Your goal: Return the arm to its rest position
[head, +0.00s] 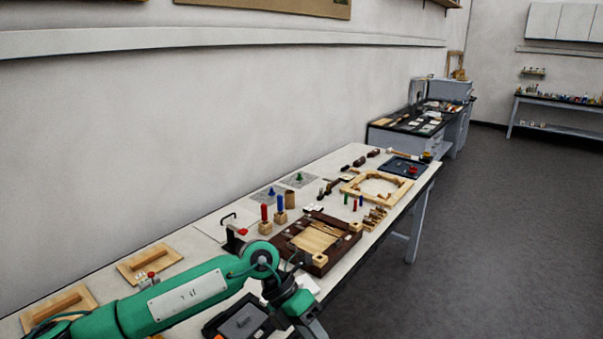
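My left arm (185,297) is green with a pale plate. It comes in from the lower left and reaches over the near part of the white workbench (205,219). Its wrist bends down beside a dark tray. The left gripper (310,328) is dark and cut by the bottom edge of the head view, so its fingertips do not show and I cannot tell whether it is open or shut. My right arm and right gripper are not in view.
A dark wooden frame (285,243) with a light panel lies close past the wrist. A black tray (224,319) sits beside the arm. Wooden boards (150,262), colored-handled tools and a light wooden frame (378,196) crowd the bench. Open floor (480,240) lies right.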

